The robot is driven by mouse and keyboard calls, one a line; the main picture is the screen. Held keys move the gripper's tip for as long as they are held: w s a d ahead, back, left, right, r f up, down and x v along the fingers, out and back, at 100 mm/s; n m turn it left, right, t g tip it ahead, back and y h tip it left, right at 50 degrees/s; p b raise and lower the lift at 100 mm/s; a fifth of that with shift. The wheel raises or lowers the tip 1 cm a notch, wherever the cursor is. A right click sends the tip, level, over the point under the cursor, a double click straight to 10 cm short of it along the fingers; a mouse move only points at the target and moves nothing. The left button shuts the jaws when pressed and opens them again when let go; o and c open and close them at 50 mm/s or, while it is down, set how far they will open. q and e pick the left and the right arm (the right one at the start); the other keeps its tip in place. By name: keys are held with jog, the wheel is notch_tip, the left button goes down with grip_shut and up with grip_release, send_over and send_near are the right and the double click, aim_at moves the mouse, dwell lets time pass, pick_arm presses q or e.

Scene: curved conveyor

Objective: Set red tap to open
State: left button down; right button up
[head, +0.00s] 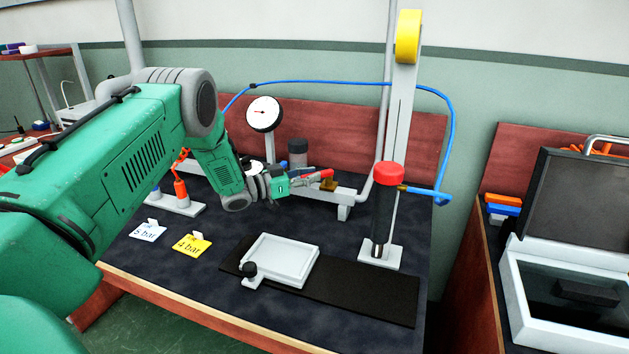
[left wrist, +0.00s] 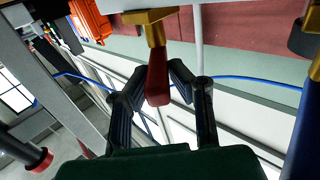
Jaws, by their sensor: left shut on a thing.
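The red tap (head: 327,173) has a red lever on a brass valve body (head: 329,185) on the grey pipe at the back of the bench. In the left wrist view its red lever (left wrist: 157,78) hangs from the brass body (left wrist: 151,20) between my two dark fingers. My left gripper (head: 309,177) reaches in from the left and is shut on this lever. It also shows in the left wrist view (left wrist: 158,88). The fingers partly cover the lever in the head view, and its exact angle to the pipe is hard to tell. My right gripper is not in view.
A gauge (head: 263,114) stands behind my wrist. A red-capped black cylinder (head: 384,215) stands right of the tap. A white tray (head: 300,280) lies in front, with yellow (head: 192,245) and white (head: 148,231) cards to its left. A blue hose (head: 452,110) arches overhead.

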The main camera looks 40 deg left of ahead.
pick_arm(q)
jog(key=shift+a, duration=0.15)
dwell(0.3)
jog(key=c, duration=1.5)
grip_release()
jog(key=shift+a+f, duration=0.1)
notch_tip(320, 180, up, 10)
jog(key=shift+w+f, duration=0.1)
jog(key=shift+f, duration=0.05)
jog(key=shift+a, duration=0.1)
